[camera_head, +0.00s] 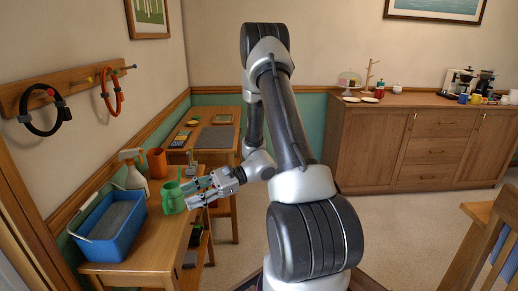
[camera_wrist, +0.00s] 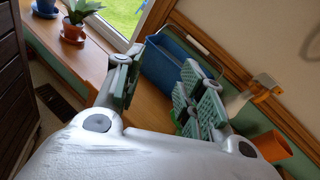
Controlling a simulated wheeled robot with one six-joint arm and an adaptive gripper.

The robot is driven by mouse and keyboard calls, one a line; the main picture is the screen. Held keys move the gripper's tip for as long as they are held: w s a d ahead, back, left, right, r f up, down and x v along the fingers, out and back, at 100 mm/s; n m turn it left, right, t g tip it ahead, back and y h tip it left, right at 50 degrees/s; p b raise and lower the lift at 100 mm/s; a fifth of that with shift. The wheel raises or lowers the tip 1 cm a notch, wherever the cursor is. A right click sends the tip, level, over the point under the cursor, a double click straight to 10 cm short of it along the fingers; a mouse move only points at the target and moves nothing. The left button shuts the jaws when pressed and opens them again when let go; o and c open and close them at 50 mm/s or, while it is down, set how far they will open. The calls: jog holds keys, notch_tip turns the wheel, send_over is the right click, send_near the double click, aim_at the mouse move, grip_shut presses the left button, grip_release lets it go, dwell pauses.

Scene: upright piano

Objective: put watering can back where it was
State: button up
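The green watering can (camera_head: 172,197) stands upright on the wooden bench (camera_head: 112,269) at the left, just right of the blue tub in the head view. My gripper (camera_head: 194,193) is at its right side with the fingers pointing toward it. The fingers are spread apart and I see nothing held between them. In the wrist view, my gripper (camera_wrist: 160,75) shows a wide gap with the bench and blue tub beyond. The can is mostly hidden there behind the right finger. I cannot tell whether a finger touches it.
The blue tub (camera_head: 125,234), a spray bottle (camera_head: 134,170) and an orange pot (camera_head: 157,162) crowd the can. Potted plants (camera_wrist: 78,12) stand by the window. A second table (camera_head: 227,135) stands behind the bench. The floor right of the bench is clear.

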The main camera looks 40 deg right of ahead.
jog(key=s+d+r+n+g+h, duration=0.1)
jog(key=s+r+n+g+h, duration=0.5)
jog(key=s+r+n, duration=0.55)
jog(key=s+d+r+n+t+h, duration=0.6)
jog(key=s+d+r+h, duration=0.3)
jog(key=d, duration=0.1)
jog(key=shift+s+r+t+h, duration=0.15)
jog(key=shift+r+t+h, duration=0.15)
jog(key=shift+r+t, duration=0.1)
